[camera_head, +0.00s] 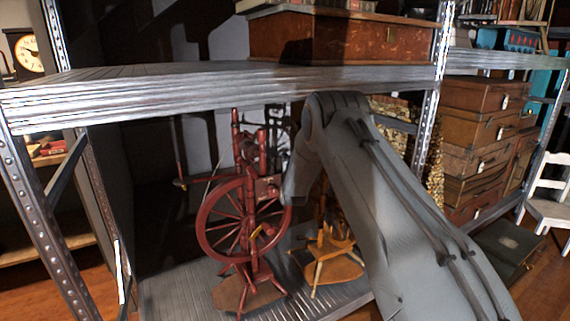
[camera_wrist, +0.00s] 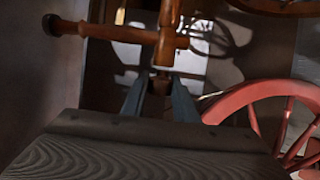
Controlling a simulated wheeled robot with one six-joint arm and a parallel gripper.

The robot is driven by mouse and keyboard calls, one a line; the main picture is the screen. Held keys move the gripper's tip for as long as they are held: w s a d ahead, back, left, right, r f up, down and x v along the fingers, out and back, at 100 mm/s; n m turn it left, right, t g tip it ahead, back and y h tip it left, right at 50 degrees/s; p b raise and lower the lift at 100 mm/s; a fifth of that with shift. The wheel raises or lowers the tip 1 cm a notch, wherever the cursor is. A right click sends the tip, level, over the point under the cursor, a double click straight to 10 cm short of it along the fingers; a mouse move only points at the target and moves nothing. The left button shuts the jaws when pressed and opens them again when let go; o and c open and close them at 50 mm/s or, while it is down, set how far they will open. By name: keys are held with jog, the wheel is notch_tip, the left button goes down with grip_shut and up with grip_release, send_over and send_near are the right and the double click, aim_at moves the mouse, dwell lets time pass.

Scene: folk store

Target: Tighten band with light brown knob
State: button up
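A dark red spinning wheel (camera_head: 238,215) stands upright on the metal shelf, left of my arm. In the wrist view, its curved red rim (camera_wrist: 262,92) shows at lower right. A turned reddish-brown bar with a rounded knob end (camera_wrist: 52,25) crosses the upper left of the wrist view. A small light brown piece (camera_wrist: 120,15) shows at the top there; I cannot tell if it is the knob. My gripper (camera_wrist: 160,78) has its two grey fingers apart, with a brown wooden part showing between or just beyond their tips. I cannot tell if they touch it. In the head view my arm hides the fingers.
A lighter brown spinning wheel (camera_head: 335,262) stands to the right, partly behind my arm. The upper shelf edge (camera_head: 200,90) runs low above the workspace. Metal uprights (camera_head: 45,215) stand at the left. Stacked suitcases (camera_head: 485,120) and a white chair (camera_head: 548,200) are at right.

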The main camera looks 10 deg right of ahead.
jog(key=shift+f+b, duration=0.15)
jog(key=shift+b, duration=0.45)
jog(key=shift+f+t+b, duration=0.15)
jog(key=shift+t+b, duration=0.55)
jog(key=shift+b, duration=0.25)
jog(key=m+t+b, duration=0.1)
jog(key=b, duration=0.2)
jog(key=t+b, duration=0.2)
jog(key=b, duration=0.1)
jog(key=shift+w+f+m+h+b, duration=0.1)
jog(key=shift+f+m+h+b, duration=0.05)
jog(key=shift+m+h+b, duration=0.25)
jog(key=m+t+h+b, duration=0.1)
jog(key=m+t+b, duration=0.1)
jog(key=b, duration=0.3)
jog(key=shift+t+h+b, duration=0.3)
jog(key=shift+t+b, duration=0.1)
jog(key=shift+r+m+t+h+b, duration=0.3)
jog(key=shift+h+b, duration=0.2)
jog(key=shift+b, duration=0.15)
jog(key=shift+r+h+b, duration=0.1)
jog(key=shift+h+b, duration=0.2)
jog(key=shift+b, duration=0.2)
jog(key=o, duration=1.1)
jog(key=shift+c, duration=0.2)
jog(key=shift+m, duration=0.3)
